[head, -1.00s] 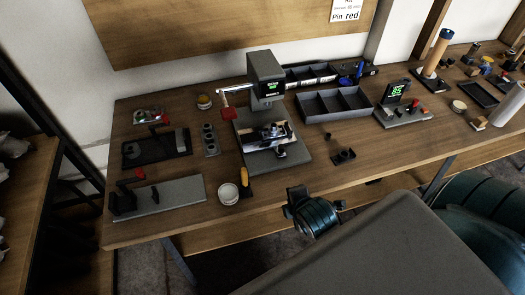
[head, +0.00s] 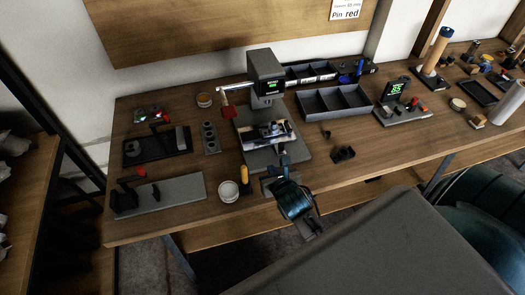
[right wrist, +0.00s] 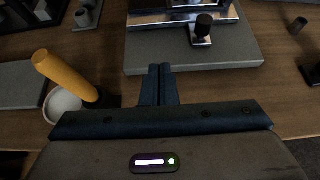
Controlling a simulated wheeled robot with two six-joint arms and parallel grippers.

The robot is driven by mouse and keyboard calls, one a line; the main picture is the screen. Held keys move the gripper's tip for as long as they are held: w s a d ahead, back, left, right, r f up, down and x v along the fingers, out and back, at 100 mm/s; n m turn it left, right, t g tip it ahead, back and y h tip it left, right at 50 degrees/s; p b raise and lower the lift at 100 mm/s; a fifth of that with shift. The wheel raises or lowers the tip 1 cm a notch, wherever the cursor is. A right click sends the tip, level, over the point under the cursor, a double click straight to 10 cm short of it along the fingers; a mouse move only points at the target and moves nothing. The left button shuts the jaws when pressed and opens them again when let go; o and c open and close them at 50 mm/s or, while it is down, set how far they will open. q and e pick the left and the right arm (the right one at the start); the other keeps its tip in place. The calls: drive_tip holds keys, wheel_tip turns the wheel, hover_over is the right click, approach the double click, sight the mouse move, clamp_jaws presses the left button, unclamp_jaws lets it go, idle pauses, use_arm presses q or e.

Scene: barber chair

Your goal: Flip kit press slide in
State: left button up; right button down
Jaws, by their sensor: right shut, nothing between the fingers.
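A metal slide (head: 266,133) with a dark knob sits on the press's grey base (head: 293,153) under the head. The knob (right wrist: 204,22) shows in the right wrist view, up and right of the fingertips. My right gripper (head: 283,161) is shut and empty at the front edge of the base; its fingers (right wrist: 160,70) point toward that edge. I cannot tell if they touch it. My left gripper is not in view.
A yellow-handled tool (head: 244,177) and a round white dish (head: 229,191) lie left of my right gripper. A small black holder (head: 343,154) is to its right. A divided grey tray (head: 335,102) stands behind. Bare bench lies at the right front.

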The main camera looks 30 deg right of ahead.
sight(255, 132)
drive_tip(key=p+x, duration=0.1)
drive_tip(key=x, duration=0.7)
drive_tip(key=shift+w+d, duration=0.15)
drive_tip(key=shift+w, duration=0.1)
drive_tip(key=shift+w+d+r+p, duration=0.1)
drive_tip(key=shift+w+p, duration=0.3)
drive_tip(key=shift+w, duration=0.2)
drive_tip(key=shift+w+d+p, duration=0.15)
drive_tip(key=shift+w+p, duration=0.2)
drive_tip(key=shift+w, duration=0.25)
drive_tip(key=shift+w+d, duration=0.15)
drive_tip(key=shift+w, duration=0.5)
drive_tip(key=w, duration=0.3)
drive_tip(key=w+d, duration=0.1)
drive_tip(key=w, duration=0.1)
drive_tip(key=w+d+p, duration=0.1)
drive_tip(key=w, duration=0.2)
drive_tip(key=shift+w, duration=0.35)
